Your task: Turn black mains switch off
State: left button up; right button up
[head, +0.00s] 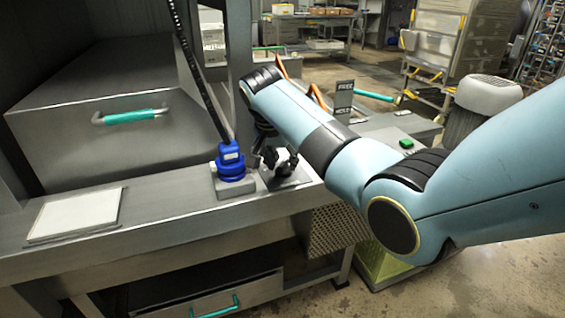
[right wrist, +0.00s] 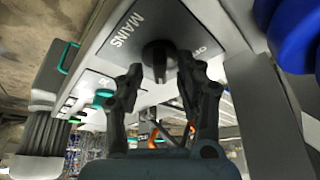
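My right gripper (right wrist: 161,70) is open, with one fingertip on each side of the knob. The fingertips are close to the knob; I cannot tell if they touch it. In the head view my right gripper (head: 274,158) is over the plate (head: 290,181) on the steel bench, and its fingers and wrist mostly hide the knob. My left gripper is not in view.
A blue plug (head: 231,163) with a dark cable stands just left of my right gripper. A white pad (head: 75,214) lies on the bench further left. A green button (head: 406,143) is to the right. The bench between the pad and plug is clear.

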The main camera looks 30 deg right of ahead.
jog(key=shift+d+f, duration=0.1)
jog(key=shift+f, duration=0.1)
jog(key=c, duration=0.7)
grip_shut()
jog(key=shift+s, duration=0.1)
